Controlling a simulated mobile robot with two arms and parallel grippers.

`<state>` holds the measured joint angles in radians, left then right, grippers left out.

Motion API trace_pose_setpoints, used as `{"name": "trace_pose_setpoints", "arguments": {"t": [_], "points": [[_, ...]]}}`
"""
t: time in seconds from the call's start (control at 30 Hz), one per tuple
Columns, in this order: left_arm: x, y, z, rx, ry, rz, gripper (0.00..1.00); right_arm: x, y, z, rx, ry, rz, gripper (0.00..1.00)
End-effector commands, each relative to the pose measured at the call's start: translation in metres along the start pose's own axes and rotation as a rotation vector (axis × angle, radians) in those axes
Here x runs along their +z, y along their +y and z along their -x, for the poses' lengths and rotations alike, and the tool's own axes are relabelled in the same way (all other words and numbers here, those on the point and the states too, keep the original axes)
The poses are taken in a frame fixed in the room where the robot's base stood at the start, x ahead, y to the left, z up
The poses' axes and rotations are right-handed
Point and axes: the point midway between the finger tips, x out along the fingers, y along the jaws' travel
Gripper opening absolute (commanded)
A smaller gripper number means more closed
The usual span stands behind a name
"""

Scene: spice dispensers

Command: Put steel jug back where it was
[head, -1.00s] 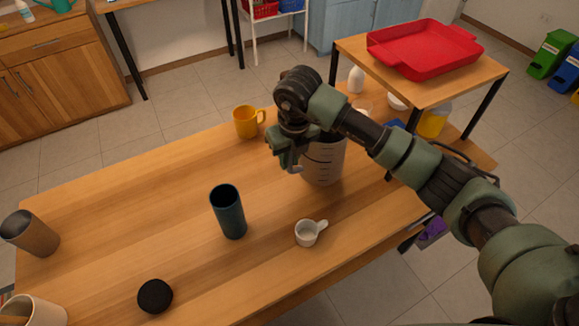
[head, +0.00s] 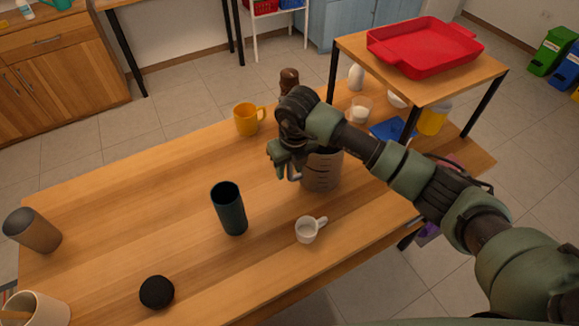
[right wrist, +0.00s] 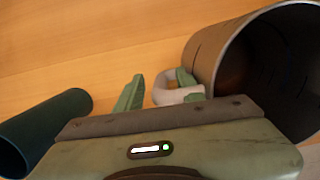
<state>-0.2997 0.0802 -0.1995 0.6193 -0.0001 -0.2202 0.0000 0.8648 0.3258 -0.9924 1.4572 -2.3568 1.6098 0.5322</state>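The steel jug (head: 322,172) stands on the wooden table, left of the small raised shelf; my right arm hides part of its top. In the right wrist view its open mouth and dark inside (right wrist: 275,75) are at the right, with its light handle (right wrist: 170,92) facing my fingers. My right gripper (head: 287,168) is at the handle. In the right wrist view (right wrist: 158,90), one finger is left of the handle with a visible gap and the other shows within the handle loop, so the fingers are apart. My left gripper is out of view.
A dark teal cylinder (head: 229,210) and a white cup (head: 308,230) stand in front. A yellow mug (head: 247,119) and brown mill (head: 289,80) are behind. A red tray (head: 425,48) sits on the raised shelf (head: 350,45). The table's left middle is clear.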

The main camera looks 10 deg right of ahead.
Motion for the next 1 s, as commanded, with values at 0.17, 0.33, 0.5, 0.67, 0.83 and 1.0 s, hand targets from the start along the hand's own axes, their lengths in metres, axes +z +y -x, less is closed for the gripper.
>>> {"name": "trace_pose_setpoints", "arguments": {"t": [0.17, 0.33, 0.5, 0.67, 0.83, 1.0], "points": [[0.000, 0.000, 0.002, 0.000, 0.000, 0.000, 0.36, 0.000, 0.000, 0.002, 0.000, 0.000, 0.000, 0.38], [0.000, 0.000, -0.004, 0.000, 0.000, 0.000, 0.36, 0.002, -0.001, 0.018, 0.000, -0.005, 0.000, 0.38], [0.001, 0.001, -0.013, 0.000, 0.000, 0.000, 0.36, 0.002, -0.001, 0.053, -0.001, -0.007, 0.003, 0.38], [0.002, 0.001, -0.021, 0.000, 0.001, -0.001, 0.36, 0.002, -0.001, 0.087, -0.002, -0.006, 0.000, 0.38], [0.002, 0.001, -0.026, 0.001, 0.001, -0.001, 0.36, 0.001, -0.001, 0.112, 0.000, -0.003, 0.000, 0.38], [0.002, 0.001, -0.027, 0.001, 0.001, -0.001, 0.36, 0.000, 0.000, 0.122, 0.000, 0.000, 0.000, 0.38]]}}
